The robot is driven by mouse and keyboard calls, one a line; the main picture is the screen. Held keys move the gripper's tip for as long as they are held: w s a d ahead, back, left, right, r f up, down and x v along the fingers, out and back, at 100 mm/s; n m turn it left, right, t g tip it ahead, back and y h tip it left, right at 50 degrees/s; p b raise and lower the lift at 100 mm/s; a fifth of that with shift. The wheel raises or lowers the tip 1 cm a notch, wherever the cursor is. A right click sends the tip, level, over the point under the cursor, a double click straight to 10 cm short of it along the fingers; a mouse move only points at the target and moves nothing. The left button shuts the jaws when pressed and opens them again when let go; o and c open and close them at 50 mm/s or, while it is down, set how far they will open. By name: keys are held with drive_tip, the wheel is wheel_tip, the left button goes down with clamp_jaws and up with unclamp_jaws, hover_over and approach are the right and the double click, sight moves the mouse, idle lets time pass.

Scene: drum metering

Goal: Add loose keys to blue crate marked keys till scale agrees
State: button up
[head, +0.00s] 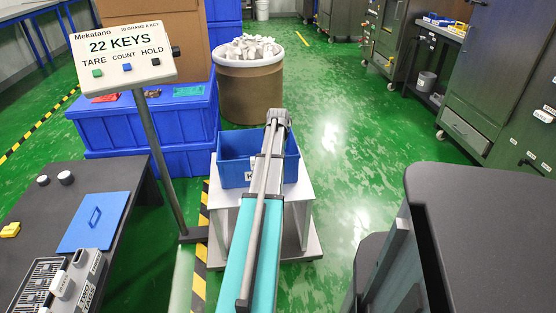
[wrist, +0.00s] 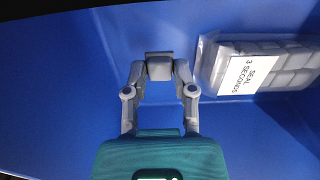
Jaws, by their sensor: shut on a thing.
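In the wrist view my gripper (wrist: 160,75) is shut on a small grey key (wrist: 159,68). Blue walls surround it, apparently the inside of a crate. A clear bag of grey keys (wrist: 285,65), labelled "SEAL 3 SECONDS", lies to its right, apart from the fingers. In the head view the blue crate (head: 233,173) stands on a white stand (head: 226,199). My gripper cannot be made out there. The scale display (head: 122,46) reads "22 KEYS". A drum (head: 249,96) behind holds loose pale keys (head: 249,48).
A dark table (head: 105,178) at left carries a blue lid (head: 94,221) and grey devices. Blue bins (head: 128,125) and a cardboard box are stacked behind the display post. A dark surface (head: 490,230) fills the near right. Green floor is clear right of the drum.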

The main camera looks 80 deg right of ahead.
drive_tip(key=shift+f+b, duration=0.3)
drive_tip(key=shift+f, duration=0.05)
idle(0.5)
drive_tip(key=o, duration=0.8)
drive_tip(key=shift+r, duration=0.2)
wheel_tip(320, 180, up, 14)
drive_tip(key=r+p, duration=0.1)
drive_tip(key=p, duration=1.4)
drive_tip(key=w+a+f+b, duration=0.2)
drive_tip(key=w+a, duration=1)
drive_tip(key=a, duration=0.3)
drive_tip(key=shift+w+a+f, duration=0.15)
drive_tip(key=shift+w+a, duration=0.05)
drive_tip(key=shift+w, duration=0.15)
